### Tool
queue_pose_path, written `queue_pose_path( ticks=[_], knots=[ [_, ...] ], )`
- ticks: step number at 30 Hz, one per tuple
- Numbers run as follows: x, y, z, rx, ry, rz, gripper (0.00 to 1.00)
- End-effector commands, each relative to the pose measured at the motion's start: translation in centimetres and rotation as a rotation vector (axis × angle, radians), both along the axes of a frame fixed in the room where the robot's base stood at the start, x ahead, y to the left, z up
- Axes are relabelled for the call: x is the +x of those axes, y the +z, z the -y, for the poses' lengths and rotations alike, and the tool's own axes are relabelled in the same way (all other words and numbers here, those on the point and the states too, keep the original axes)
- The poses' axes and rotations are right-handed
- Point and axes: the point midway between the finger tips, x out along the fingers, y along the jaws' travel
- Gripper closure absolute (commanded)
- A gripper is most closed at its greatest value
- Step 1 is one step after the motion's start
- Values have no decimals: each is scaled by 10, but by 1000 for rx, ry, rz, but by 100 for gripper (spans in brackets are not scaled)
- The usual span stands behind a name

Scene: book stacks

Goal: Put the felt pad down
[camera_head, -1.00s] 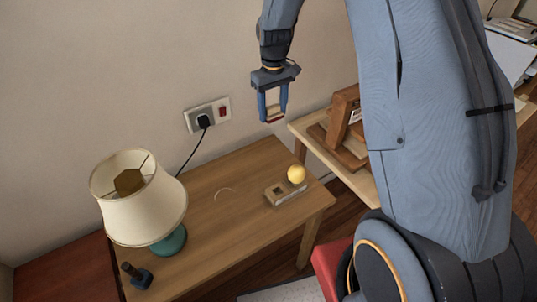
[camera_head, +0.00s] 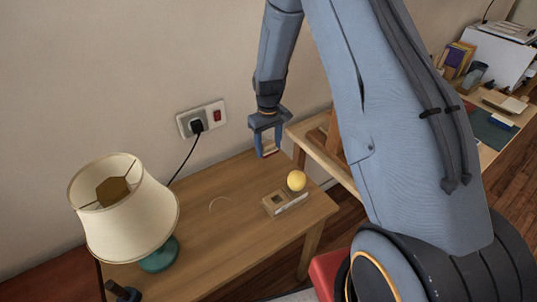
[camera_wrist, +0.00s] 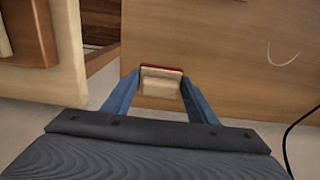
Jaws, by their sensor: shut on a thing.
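My gripper (camera_head: 268,153) is in the upper middle of the head view, above the back right corner of the wooden table (camera_head: 190,262). It is shut on the felt pad (camera_wrist: 161,82), a small cream block with a dark red edge. In the wrist view the pad sits between the two blue fingers, with the table top behind it. In the head view only a sliver of the pad (camera_head: 271,148) shows between the fingertips. The pad appears clear of the table.
A cream-shaded lamp (camera_head: 125,205) is at the left. A wall socket (camera_head: 202,119) has a black cord running down. The table's middle is mostly clear. Another wooden bench (camera_head: 320,155) stands behind right.

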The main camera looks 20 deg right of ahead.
Motion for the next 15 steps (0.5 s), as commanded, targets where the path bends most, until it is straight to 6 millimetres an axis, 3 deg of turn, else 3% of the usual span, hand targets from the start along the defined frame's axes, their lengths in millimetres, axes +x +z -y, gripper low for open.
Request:
queue_pose_path(
  ticks=[10,15],
  knots=[
    [0,-37,0,0,0,-1,80],
    [0,-44,0,0,0,1,80]
  ],
)
